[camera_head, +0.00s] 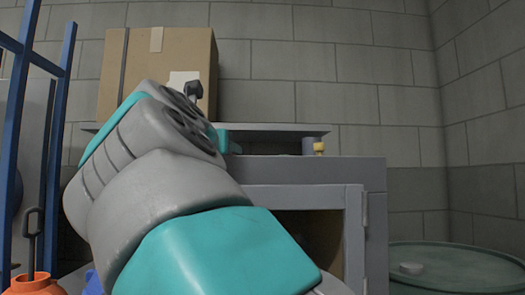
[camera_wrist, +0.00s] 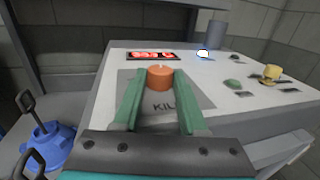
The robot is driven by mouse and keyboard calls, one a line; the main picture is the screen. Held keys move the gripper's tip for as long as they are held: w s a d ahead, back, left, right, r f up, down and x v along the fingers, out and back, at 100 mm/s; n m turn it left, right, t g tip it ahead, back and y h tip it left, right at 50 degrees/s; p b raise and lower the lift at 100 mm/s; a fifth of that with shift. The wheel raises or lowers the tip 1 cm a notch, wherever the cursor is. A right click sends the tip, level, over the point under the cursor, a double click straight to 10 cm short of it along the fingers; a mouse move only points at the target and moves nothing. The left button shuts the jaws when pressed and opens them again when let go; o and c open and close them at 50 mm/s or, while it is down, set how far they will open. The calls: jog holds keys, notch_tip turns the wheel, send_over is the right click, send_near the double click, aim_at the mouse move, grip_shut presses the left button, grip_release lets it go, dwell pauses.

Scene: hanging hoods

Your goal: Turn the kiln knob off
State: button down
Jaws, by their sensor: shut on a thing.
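In the wrist view, an orange round knob (camera_wrist: 160,74) stands on a grey plate (camera_wrist: 200,98) on the pale panel top. The letters "KIL" show on the plate; the rest of the word is hidden by a finger. My gripper (camera_wrist: 159,82) has its two green fingers on either side of the knob, shut on it. In the head view, my arm hides the knob and my fingers. The grey cabinet (camera_head: 375,175) under the panel shows there at the right of my arm.
A red lit display (camera_wrist: 152,55) sits behind the knob. A yellow knob (camera_wrist: 272,73) and a green button (camera_wrist: 233,84) are to the right. A cardboard box (camera_head: 150,55) stands behind my arm. A blue frame (camera_head: 60,100) and an orange container (camera_head: 30,285) are at left.

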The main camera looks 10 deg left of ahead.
jog(key=shift+n+y, duration=0.3)
jog(key=shift+y, duration=0.2)
jog(key=y, duration=0.1)
jog(key=n+y, duration=0.1)
jog(key=shift+d+y, duration=0.25)
jog(key=shift+y, duration=0.05)
jog(key=n+y+p, duration=0.1)
jog(key=n+g+y+p, duration=0.1)
jog(key=y, duration=0.1)
jog(key=shift+d+r, duration=0.15)
jog(key=shift+d, duration=0.1)
jog(key=shift+w+d+n+g+y+p, duration=0.1)
jog(key=shift+n+g+y+p, duration=0.15)
jog(key=shift+n+g+y, duration=0.55)
jog(key=shift+w+d+n+g+y+p, duration=0.1)
jog(key=shift+n+g+y+p, duration=0.2)
jog(key=shift+n+y, duration=0.85)
jog(key=shift+y, duration=0.35)
jog(key=shift+c, duration=2.3)
grip_release()
jog(key=shift+d, duration=0.1)
jog(key=shift+b+v, duration=0.55)
jog(key=shift+v, duration=3.3)
